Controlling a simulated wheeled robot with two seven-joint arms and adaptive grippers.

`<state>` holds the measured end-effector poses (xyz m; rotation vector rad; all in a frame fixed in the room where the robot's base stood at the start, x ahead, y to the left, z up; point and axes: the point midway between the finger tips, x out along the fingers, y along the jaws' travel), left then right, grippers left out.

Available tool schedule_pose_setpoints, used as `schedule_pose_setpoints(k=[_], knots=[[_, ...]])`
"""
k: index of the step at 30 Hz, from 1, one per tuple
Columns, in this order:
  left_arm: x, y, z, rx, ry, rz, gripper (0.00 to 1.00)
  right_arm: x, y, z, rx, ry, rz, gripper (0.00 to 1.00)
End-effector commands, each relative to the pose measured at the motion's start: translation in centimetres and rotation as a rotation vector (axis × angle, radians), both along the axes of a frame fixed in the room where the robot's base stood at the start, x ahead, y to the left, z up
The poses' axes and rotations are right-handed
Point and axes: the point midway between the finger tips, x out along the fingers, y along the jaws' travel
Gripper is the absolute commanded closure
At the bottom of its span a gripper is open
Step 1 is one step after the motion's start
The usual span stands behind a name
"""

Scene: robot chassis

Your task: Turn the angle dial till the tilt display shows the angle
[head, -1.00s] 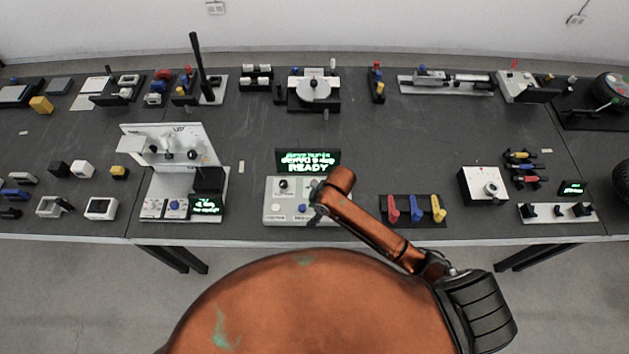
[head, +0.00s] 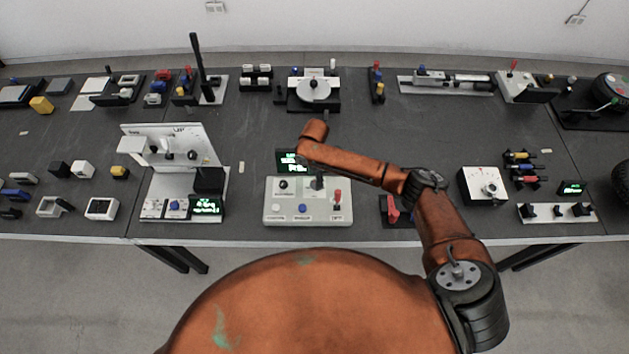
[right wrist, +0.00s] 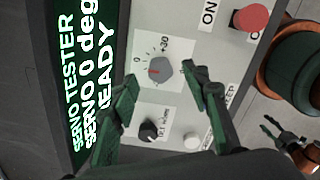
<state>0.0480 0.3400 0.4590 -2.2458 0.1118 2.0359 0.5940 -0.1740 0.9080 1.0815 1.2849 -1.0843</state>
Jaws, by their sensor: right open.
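The grey dial (right wrist: 160,70) has a red pointer mark and a scale printed with 0 and +30. It sits on the white servo tester panel (head: 308,215). The display (right wrist: 95,85) beside it reads SERVO TESTER, SERVO 0 deg and READY; in the head view my arm partly covers this display (head: 287,161). My right gripper (right wrist: 160,77) is open, with one finger on each side of the dial. I cannot tell whether the fingers touch it.
The panel also carries a black knob (head: 283,184), a red-topped switch (head: 337,196) and a blue button (head: 302,208). A stand with another small display (head: 206,205) is on the left. Colored levers (head: 392,210) are close on the right, partly behind my arm.

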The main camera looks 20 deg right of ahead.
Motion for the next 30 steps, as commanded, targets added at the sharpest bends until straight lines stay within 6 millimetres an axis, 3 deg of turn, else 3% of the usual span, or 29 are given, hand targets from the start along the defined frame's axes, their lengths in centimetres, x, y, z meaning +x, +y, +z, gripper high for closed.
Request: schedule_pose_setpoints(k=[6, 16, 30], knots=[[0.0, 0.0, 0.1, 0.000, 0.000, 0.000, 0.60, 0.0, 0.0, -2.3, 0.001, 0.000, 0.000, 0.57], [0.0, 0.0, 0.1, 0.000, 0.000, 0.000, 0.60, 0.0, 0.1, -2.7, 0.001, 0.000, 0.000, 0.57], [0.0, 0.0, 0.1, 0.000, 0.000, 0.000, 0.60, 0.0, 0.0, -2.6, 0.001, 0.000, 0.000, 0.90]])
